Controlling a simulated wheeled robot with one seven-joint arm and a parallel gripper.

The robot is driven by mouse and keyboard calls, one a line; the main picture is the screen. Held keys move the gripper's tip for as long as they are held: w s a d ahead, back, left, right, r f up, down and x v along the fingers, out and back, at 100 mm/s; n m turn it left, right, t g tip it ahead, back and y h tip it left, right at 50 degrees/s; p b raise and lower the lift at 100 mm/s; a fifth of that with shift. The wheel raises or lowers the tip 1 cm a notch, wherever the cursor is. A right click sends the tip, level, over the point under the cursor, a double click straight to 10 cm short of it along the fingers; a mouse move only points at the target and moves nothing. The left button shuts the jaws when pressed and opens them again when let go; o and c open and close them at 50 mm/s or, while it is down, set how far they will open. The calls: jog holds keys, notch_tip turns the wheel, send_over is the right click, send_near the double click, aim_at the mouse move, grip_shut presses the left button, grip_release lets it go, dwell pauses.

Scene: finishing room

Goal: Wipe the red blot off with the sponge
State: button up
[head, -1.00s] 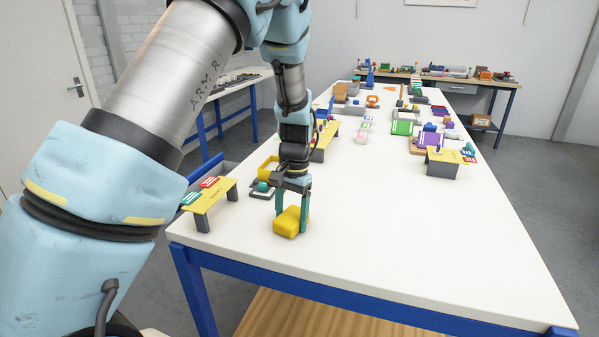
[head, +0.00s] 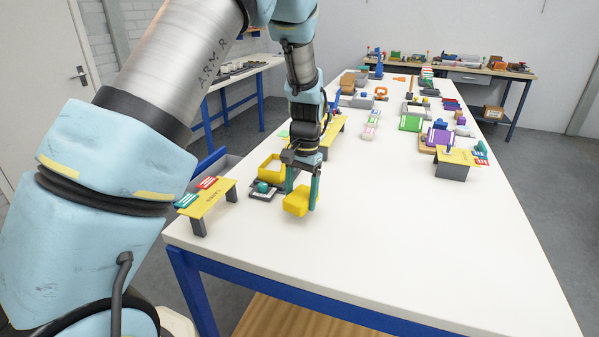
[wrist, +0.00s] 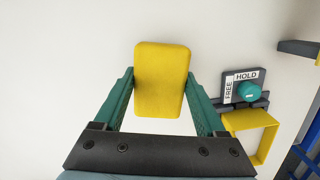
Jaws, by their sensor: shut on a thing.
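The yellow sponge (head: 297,201) is held between the two green fingers of my gripper (head: 303,187), close to the near left part of the white table. In the wrist view the sponge (wrist: 161,79) sits between the fingertips, with a finger against each side. My gripper (wrist: 161,92) is shut on it. I cannot tell whether the sponge touches the table top. No red blot shows in either current view; the surface under the sponge is hidden.
A dark holder with a teal knob (wrist: 249,91), marked FREE and HOLD, stands beside a yellow open frame (wrist: 255,135). A yellow stand (head: 207,201) with cards is at the left edge. Another yellow stand (head: 457,158) is at right. The table's near middle (head: 400,250) is clear.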

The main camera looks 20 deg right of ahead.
jog(key=shift+w+r, duration=0.1)
jog(key=shift+r, duration=0.4)
jog(key=shift+r+p, duration=1.7)
jog(key=shift+r, duration=0.4)
jog(key=shift+f, duration=0.1)
